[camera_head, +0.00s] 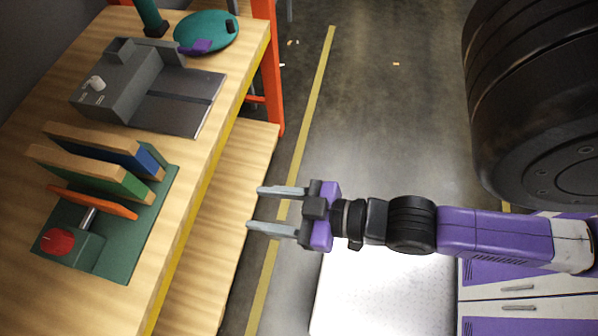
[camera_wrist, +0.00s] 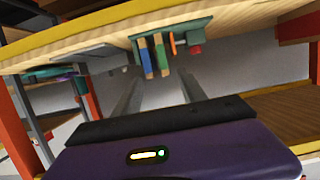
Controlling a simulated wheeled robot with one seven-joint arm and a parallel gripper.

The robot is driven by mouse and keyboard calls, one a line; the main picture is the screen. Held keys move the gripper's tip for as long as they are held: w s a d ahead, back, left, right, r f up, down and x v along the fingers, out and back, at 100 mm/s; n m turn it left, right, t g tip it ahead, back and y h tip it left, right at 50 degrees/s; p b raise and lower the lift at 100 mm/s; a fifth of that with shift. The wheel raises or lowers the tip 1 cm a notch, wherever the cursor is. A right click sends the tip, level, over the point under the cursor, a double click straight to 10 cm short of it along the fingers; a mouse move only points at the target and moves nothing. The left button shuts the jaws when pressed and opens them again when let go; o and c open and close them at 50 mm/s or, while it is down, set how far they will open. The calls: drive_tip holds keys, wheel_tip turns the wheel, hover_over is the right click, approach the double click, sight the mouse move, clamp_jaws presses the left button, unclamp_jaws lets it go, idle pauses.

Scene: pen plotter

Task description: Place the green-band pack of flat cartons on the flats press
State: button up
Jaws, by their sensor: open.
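The green-band pack (camera_head: 98,177) is a tan slab with a green band, standing on edge on a dark green fixture (camera_head: 162,200). It also shows in the wrist view (camera_wrist: 163,60). It stands between a blue-band pack (camera_head: 115,151) and an orange plate (camera_head: 92,201). The fixture has a screw and a red knob (camera_head: 57,241). I cannot tell whether this fixture or the grey device (camera_head: 130,95) is the flats press. My gripper (camera_head: 252,208) is open and empty, right of the bench edge and apart from the packs.
The wooden bench (camera_head: 125,318) has a yellow front edge and a lower shelf (camera_head: 208,270). A teal disc (camera_head: 215,28) with a purple part lies at the far end. An orange post (camera_head: 270,70) stands by the bench. Open floor (camera_head: 380,120) lies beyond my arm.

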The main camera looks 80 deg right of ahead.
drive_tip(key=v, duration=0.7)
drive_tip(key=shift+r, duration=0.4)
